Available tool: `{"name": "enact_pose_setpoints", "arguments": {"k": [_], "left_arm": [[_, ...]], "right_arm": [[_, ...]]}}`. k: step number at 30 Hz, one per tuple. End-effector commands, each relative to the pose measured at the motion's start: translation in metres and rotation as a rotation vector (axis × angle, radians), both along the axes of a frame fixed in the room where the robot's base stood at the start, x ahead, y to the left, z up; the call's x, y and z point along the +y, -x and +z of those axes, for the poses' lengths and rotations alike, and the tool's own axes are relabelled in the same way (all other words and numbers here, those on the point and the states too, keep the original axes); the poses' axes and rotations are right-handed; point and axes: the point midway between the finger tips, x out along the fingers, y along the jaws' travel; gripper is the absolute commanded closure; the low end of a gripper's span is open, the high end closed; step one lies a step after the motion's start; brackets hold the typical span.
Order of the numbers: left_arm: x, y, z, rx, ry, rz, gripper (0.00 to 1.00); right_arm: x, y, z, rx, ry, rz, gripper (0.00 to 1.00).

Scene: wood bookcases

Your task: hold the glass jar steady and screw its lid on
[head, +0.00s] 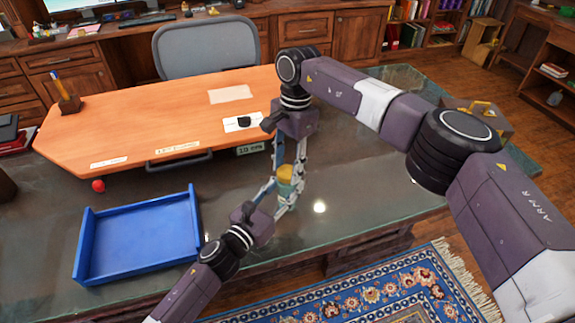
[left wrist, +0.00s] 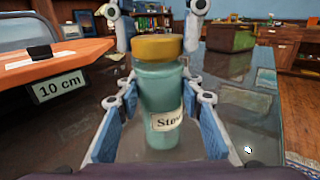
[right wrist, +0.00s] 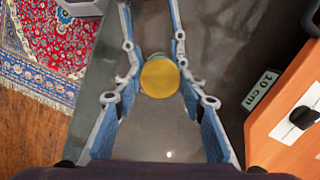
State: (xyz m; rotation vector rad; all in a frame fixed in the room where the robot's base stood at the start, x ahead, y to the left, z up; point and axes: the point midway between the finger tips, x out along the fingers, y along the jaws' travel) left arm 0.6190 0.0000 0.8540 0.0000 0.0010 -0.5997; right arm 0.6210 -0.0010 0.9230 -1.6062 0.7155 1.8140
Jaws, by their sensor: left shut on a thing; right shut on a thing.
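The glass jar (left wrist: 160,90) is teal with a pale label, and stands upright on the dark desk top; it also shows in the head view (head: 284,189). The mustard-yellow lid (left wrist: 157,48) sits level on the jar's mouth with no clear gap. It is a round disc in the right wrist view (right wrist: 159,78). My left gripper (head: 281,194) comes in low from the left and is shut on the jar's sides. My right gripper (head: 287,170) points down from above and is shut on the lid. How far the threads are engaged is hidden.
An empty blue tray (head: 140,240) lies at left, with a red ball (head: 99,185) behind it. A raised orange wooden board (head: 160,120) lies behind the jar, bearing a black object on white paper (head: 243,122). A "10 cm" sign (head: 249,149) hangs at its edge.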

Motion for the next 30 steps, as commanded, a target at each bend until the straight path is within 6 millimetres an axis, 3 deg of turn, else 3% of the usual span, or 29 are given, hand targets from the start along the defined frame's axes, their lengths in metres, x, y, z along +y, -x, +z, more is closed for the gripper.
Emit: {"name": "enact_pose_setpoints", "arguments": {"k": [17,30], "left_arm": [[0.0,0.0001,-0.0005,0.001,-0.001,0.0,1.0],[0.0001,0.0001,-0.0007,0.001,-0.001,0.0,1.0]], "right_arm": [[-0.0002,-0.0001,-0.0083,-0.001,0.0,-0.043,0.83],[-0.0008,0.0008,-0.0083,-0.003,0.001,-0.653,0.83]]}}
